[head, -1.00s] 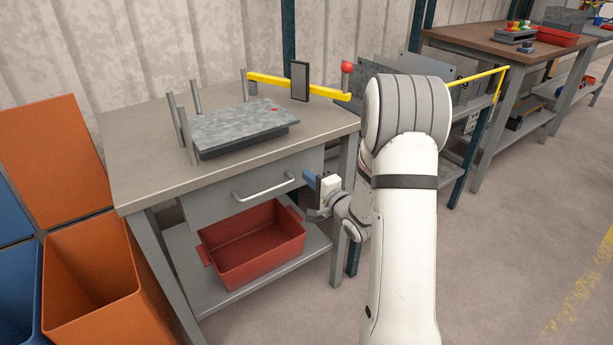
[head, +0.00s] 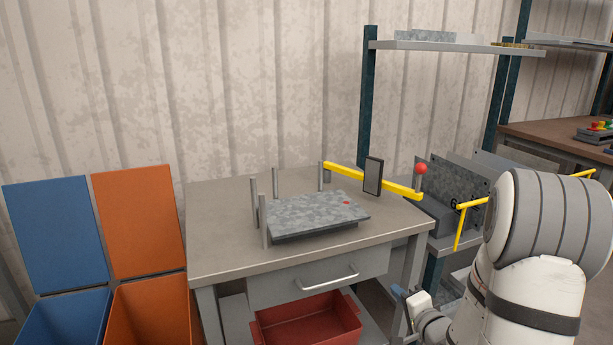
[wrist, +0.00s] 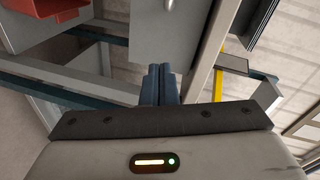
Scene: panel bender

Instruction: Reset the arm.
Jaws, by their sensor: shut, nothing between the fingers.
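My arm shows at the lower right of the head view, bent, with the wrist low in front of the bench's right end. My gripper (head: 398,292) is only partly visible there, below the bench top and right of the drawer. In the wrist view my gripper (wrist: 161,72) shows two dark blue fingers pressed together with nothing between them. The fingers appear apart from the grey bench parts behind them.
The bench (head: 225,262) carries a grey metal sheet stack (head: 318,212) between upright posts and a yellow bar (head: 345,174). A drawer (head: 290,287) and red bin (head: 310,322) sit below. Blue (head: 55,232) and orange (head: 138,222) lidded bins stand left. A rack with metal sheets (head: 450,185) stands right.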

